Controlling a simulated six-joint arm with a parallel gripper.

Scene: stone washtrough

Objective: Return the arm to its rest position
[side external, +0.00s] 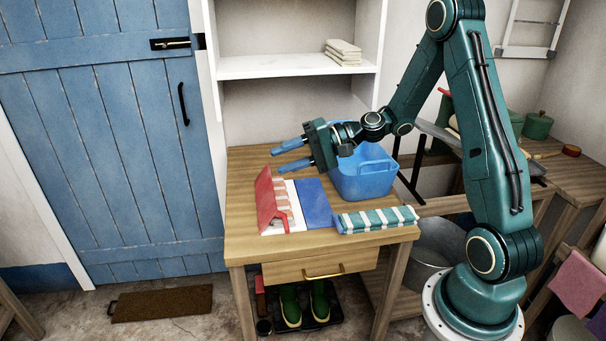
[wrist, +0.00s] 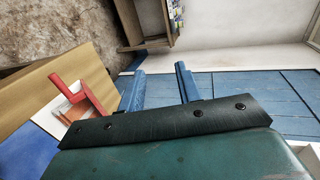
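My gripper (side external: 275,161) is above the left part of the wooden table (side external: 240,193), pointing left toward the blue door. Its two blue fingers are apart, with nothing between them. The fingers also show in the wrist view (wrist: 158,69), spread over a background of door and floor. My arm is bent, reaching left from its base at the right.
A blue bin (side external: 365,180) stands just behind and right of the gripper, beneath my forearm. A rolled teal striped cloth (side external: 375,219) lies at the table's front right. White shelves (side external: 295,67) rise behind.

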